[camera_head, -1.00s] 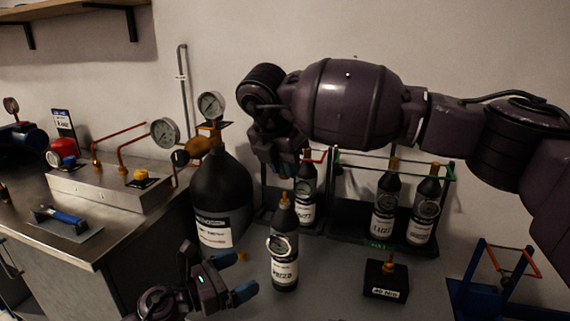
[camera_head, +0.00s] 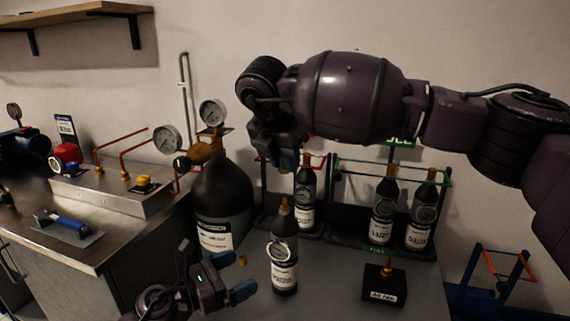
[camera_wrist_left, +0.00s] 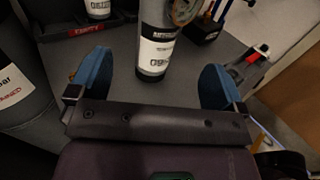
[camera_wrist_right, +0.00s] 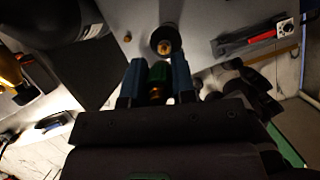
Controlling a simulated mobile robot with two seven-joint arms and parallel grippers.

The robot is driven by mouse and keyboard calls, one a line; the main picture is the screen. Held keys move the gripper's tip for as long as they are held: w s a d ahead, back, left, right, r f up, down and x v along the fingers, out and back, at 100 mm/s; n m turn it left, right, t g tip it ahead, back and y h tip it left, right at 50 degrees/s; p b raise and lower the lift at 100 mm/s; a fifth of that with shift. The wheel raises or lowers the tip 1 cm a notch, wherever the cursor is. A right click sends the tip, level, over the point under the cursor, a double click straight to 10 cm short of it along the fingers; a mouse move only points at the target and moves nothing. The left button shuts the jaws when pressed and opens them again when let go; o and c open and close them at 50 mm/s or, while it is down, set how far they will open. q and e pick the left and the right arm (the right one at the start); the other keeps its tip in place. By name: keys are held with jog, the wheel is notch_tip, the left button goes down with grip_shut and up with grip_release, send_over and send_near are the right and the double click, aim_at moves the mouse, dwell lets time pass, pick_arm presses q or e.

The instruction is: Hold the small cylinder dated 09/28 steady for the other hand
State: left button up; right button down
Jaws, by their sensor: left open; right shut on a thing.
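The small cylinder (camera_head: 285,250) is dark grey with a brass top and a white label, upright on the table; its date is blurred in the head view. In the left wrist view the cylinder (camera_wrist_left: 157,40) stands ahead, between the lines of my open fingers, its label partly reading "09". My left gripper (camera_head: 240,275) is open and empty, low beside it on the left. My right gripper (camera_head: 285,158) is above the cylinder, shut on a green and brass fitting (camera_wrist_right: 158,80). In the right wrist view the cylinder's brass top (camera_wrist_right: 164,47) shows beyond the fitting, apart from it.
A large black cylinder (camera_head: 222,195) stands close on the left. Behind is a rack (camera_head: 345,240) with several similar small cylinders. A black block with a brass fitting (camera_head: 384,285) stands to the right. A steel bench (camera_head: 90,245) with gauges is at the left.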

pick_arm(q)
notch_tip(320, 180, up, 5)
jog(key=p, duration=0.3)
jog(key=shift+r, duration=0.1)
pick_arm(e)
notch_tip(320, 180, up, 8)
jog(key=s, duration=0.2)
jog(key=shift+r+t, duration=0.2)
jog(key=shift+t, duration=0.2)
